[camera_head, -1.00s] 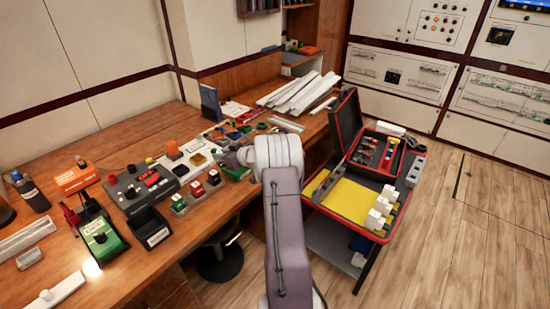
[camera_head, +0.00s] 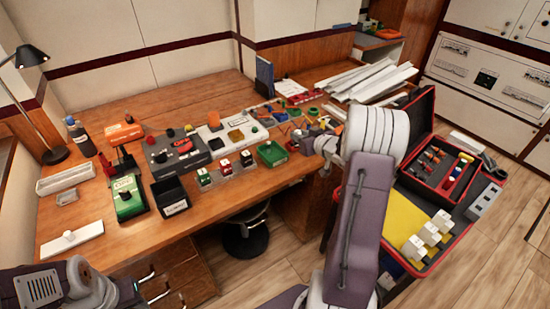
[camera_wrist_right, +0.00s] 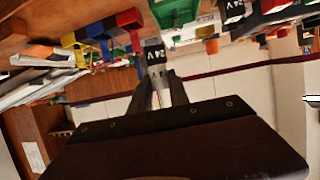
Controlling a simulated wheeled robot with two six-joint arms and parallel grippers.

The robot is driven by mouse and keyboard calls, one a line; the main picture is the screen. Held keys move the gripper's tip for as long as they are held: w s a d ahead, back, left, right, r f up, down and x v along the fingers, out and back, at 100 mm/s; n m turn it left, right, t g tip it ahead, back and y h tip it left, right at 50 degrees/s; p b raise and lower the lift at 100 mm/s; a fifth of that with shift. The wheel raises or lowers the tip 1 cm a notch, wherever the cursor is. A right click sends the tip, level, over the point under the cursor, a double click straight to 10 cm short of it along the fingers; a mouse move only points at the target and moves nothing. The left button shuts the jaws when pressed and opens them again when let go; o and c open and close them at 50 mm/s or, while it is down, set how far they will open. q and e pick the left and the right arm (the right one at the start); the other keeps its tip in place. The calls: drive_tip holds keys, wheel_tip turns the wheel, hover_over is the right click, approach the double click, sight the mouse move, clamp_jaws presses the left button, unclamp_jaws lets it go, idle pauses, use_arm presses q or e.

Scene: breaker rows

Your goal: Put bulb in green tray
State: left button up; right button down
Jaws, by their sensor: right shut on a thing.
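The green tray (camera_head: 271,153) is a small open box on the wooden desk, right of a row of lamp blocks; its green side also shows in the wrist view (camera_wrist_right: 174,12). My right gripper (camera_head: 306,139) is just right of the tray, by the desk's edge. In the wrist view its fingers are shut on a small grey-white piece (camera_wrist_right: 157,68) marked 24V. I take this piece for the bulb, though its shape is partly hidden by the fingers. My left gripper (camera_head: 130,292) is low at the left, its fingers unclear.
Lamp blocks with red and green caps (camera_head: 225,168) stand left of the tray. Coloured parts (camera_head: 290,113) crowd the desk behind the tray. An open red-edged case (camera_head: 447,262) is at right.

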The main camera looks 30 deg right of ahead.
drive_tip(key=s+a+r+b, duration=0.1)
drive_tip(key=s+a+b, duration=0.2)
drive_tip(key=s+a, duration=0.3)
drive_tip(key=b, duration=0.3)
hover_over(272, 154)
drive_tip(key=s, duration=0.4)
drive_tip(key=f, duration=0.7)
drive_tip(key=shift+s+a, duration=0.2)
wheel_tip(272, 154, down, 4)
drive_tip(key=shift+b, duration=0.95)
drive_tip(key=shift+f, duration=0.1)
drive_tip(key=c, duration=1.2)
unclamp_jaws()
drive_tip(key=shift+c, duration=0.2)
